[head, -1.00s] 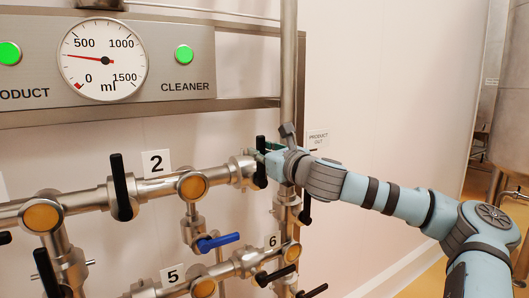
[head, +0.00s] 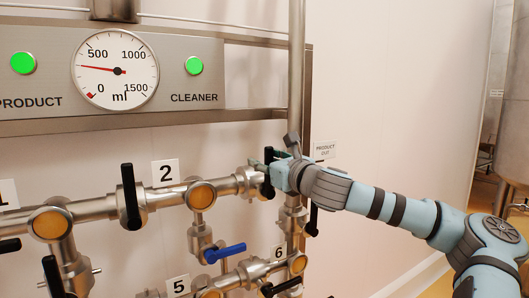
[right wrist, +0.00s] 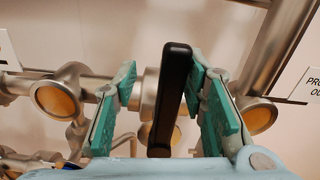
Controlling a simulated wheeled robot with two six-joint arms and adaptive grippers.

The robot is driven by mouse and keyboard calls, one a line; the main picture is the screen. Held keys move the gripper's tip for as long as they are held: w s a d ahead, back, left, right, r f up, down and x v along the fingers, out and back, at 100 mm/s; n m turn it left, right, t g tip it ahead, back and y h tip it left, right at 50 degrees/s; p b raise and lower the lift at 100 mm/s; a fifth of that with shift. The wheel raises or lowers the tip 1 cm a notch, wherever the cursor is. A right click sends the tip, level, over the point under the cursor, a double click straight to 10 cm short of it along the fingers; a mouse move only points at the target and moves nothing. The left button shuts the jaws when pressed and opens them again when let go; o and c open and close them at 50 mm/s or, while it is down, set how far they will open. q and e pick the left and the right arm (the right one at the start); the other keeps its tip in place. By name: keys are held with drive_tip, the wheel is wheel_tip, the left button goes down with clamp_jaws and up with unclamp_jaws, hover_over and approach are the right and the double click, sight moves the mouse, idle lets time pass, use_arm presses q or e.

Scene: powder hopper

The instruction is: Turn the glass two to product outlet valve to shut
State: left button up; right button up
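Sight glass two (head: 201,194) is an amber disc on the upper horizontal pipe, right of the "2" label (head: 166,173). To its right, near the vertical product-out pipe, is a valve with a black lever handle (head: 269,160), which stands upright across the pipe. My right gripper (head: 270,170) is at this handle. In the right wrist view the handle (right wrist: 170,95) stands between the two teal fingers (right wrist: 168,100). The fingers are apart, with a clear gap on the left and a smaller one on the right. My left gripper is not in view.
Another black lever (head: 131,196) stands upright left of glass two. A blue lever (head: 224,254) is below it. A dark lever (head: 314,220) hangs on the vertical pipe just below my gripper. A gauge panel (head: 190,100) is above.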

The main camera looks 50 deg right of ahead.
wheel_tip(320, 180, up, 10)
drive_tip(key=shift+f, duration=0.2)
drive_tip(key=shift+d, duration=0.1)
idle(0.4)
